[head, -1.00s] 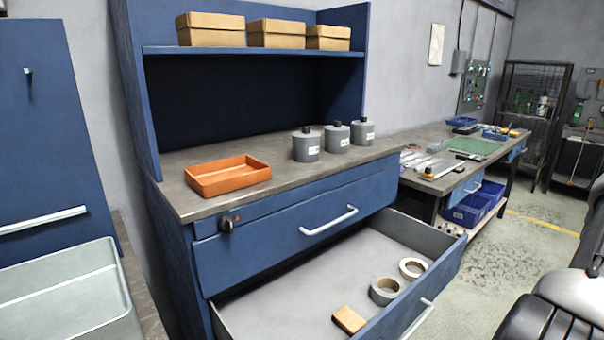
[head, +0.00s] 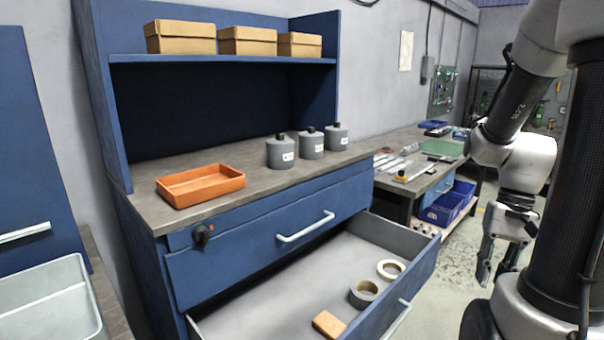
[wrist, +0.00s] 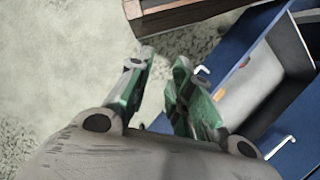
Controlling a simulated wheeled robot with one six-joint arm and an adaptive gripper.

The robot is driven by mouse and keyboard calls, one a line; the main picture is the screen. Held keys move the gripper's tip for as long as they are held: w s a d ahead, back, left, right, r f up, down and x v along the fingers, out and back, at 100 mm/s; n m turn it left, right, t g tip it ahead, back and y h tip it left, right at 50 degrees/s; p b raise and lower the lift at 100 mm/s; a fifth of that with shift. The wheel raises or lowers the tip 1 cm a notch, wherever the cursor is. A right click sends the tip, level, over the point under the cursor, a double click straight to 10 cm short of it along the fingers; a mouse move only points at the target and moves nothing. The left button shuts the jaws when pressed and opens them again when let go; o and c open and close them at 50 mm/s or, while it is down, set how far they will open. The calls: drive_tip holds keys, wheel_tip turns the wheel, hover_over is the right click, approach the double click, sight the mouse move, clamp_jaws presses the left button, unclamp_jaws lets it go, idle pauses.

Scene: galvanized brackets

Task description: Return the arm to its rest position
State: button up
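My arm is at the right of the head view, folded beside my dark column. My gripper (head: 497,272) hangs down with its fingers apart and nothing between them. In the wrist view, my gripper (wrist: 160,62) shows two green-and-grey fingers with a gap between them, over bare floor. The gripper is to the right of the open lower drawer (head: 420,262) and apart from it.
The blue workbench (head: 250,265) carries an orange tray (head: 200,187) and grey canisters (head: 281,152). The open drawer holds two tape rolls (head: 363,293) and a small tan box (head: 328,323). A second bench (head: 400,207) stands behind. Floor (head: 455,270) is clear beside the drawer.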

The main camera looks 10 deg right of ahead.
drive_tip(key=a+r+n+t+h, duration=0.2)
drive_tip(key=a+r+n+t, duration=0.4)
drive_tip(key=r, duration=0.7)
drive_tip(key=a, duration=0.2)
drive_tip(key=shift+s+a+r, duration=0.15)
drive_tip(key=shift+a+r, duration=0.1)
drive_tip(key=shift+a, duration=0.05)
